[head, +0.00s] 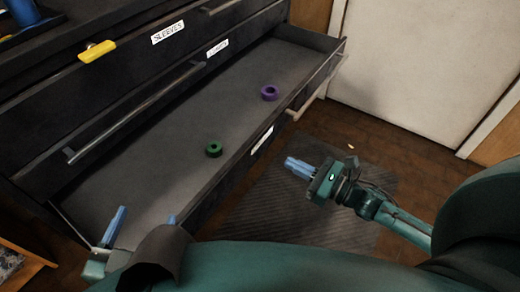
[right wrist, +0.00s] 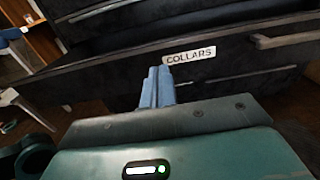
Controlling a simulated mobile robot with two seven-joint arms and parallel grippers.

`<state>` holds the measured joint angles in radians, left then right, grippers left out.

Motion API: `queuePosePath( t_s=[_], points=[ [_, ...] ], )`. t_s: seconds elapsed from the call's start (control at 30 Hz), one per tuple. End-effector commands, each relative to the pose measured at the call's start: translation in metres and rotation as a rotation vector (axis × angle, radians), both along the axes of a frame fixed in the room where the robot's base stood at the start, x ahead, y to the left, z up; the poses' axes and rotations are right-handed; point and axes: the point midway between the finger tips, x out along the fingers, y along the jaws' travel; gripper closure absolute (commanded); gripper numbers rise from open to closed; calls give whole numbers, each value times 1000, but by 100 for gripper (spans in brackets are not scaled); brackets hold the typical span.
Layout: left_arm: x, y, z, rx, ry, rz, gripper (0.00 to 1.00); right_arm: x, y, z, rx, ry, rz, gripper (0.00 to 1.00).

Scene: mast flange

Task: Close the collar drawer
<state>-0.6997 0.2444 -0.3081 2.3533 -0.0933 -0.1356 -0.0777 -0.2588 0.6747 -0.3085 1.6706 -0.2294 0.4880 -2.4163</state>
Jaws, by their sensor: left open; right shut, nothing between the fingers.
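The collar drawer (head: 225,100) is pulled far out of the dark cabinet in the head view. A green ring (head: 214,149) and a purple ring (head: 269,93) lie on its floor. In the right wrist view its front bears the label COLLARS (right wrist: 189,55), with a bar handle (right wrist: 290,39) to the right. My right gripper (head: 298,166) is shut and empty, in front of the drawer front, apart from it in the head view. Its blue fingers (right wrist: 157,86) point toward the front below the label. My left gripper (head: 144,222) is open near the drawer's near left end; its contact is unclear.
A closed drawer labelled SLEEVES (head: 168,32) and another drawer with a long handle (head: 135,112) sit above. A yellow object (head: 97,51) lies at the cabinet's top edge. A dark ribbed mat (head: 275,210) covers the floor. A pale door (head: 410,70) stands beyond.

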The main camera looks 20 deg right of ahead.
Motion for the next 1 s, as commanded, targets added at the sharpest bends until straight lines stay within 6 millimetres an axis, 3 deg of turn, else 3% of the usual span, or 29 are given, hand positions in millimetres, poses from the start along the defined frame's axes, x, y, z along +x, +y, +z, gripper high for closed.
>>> queuePosePath(
  t_s=[0.2, 0.4, 0.6, 1.0],
  points=[
    [0, -3, -2, -3, -56, -13, 29, 40, 30, -1, 0, -4, 1, 100],
    [0, -5, -2, -9, -100, -24, 29, 66, 51, -1, 1, -1, 0, 100],
    [-1, -6, -1, -8, -127, -30, 29, 78, 61, -1, 1, 1, -1, 100],
    [-1, -8, 1, -13, -136, -35, 29, 80, 62, 0, 1, 2, -1, 100]
  ],
)
